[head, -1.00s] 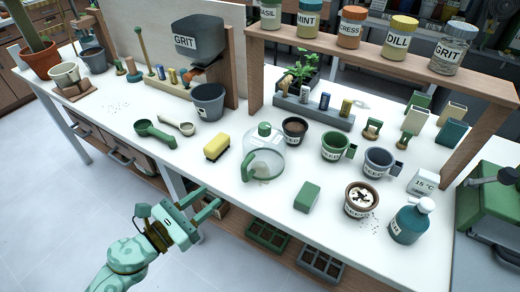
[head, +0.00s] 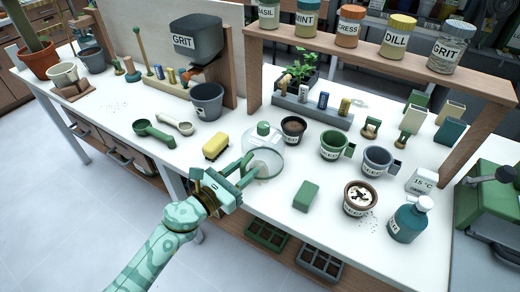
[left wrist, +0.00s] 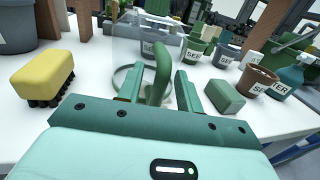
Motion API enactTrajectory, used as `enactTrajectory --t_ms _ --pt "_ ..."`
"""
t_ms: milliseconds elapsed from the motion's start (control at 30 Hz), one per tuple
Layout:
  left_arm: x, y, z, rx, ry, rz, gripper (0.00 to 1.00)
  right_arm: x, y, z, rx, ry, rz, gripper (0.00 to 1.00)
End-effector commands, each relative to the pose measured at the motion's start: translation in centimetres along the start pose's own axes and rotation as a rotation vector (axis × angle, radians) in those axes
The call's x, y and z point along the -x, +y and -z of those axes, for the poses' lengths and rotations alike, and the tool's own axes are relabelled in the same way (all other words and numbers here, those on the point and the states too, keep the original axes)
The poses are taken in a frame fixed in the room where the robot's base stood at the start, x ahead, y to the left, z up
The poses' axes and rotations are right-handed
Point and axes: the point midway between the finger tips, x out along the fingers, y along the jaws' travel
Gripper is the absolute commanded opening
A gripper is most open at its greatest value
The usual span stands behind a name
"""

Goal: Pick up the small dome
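My left gripper (head: 249,169) is at the dome's near left side. In the left wrist view my left gripper (left wrist: 158,78) is open, its two fingers on either side of the handle with gaps showing. In the head view the fingers hide most of the handle. My right gripper is not in view.
A yellow brush (head: 215,146) lies left of the dome, and a green block (head: 306,196) lies to its right. The wooden shelf (head: 380,52) holds several jars. Bare bench lies around the green block.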

Motion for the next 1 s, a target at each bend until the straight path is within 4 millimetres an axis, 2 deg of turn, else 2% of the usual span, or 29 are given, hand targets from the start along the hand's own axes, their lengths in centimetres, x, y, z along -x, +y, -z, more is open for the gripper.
enactTrajectory --t_ms 33,167,500,667,800,867,1000 --pt "0.0 0.0 0.0 0.0 0.0 0.0 0.36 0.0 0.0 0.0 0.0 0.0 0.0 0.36" --pt "0.0 0.0 0.0 0.0 0.0 0.0 0.0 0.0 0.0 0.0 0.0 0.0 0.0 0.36" --pt "0.1 0.0 -0.1 0.0 0.0 0.0 0.0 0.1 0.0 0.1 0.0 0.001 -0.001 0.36" --pt "0.1 0.1 -1.5 -0.002 -0.002 0.0 0.0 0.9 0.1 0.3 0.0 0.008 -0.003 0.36" --pt "0.1 0.0 -4.2 -0.004 -0.004 0.0 0.0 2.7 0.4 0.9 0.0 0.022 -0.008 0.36" --pt "1.0 -0.9 -5.6 -0.005 -0.004 0.002 0.0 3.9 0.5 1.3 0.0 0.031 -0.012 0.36" --pt "3.0 -3.0 -9.6 -0.008 -0.004 0.002 0.0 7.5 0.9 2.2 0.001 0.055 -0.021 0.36"
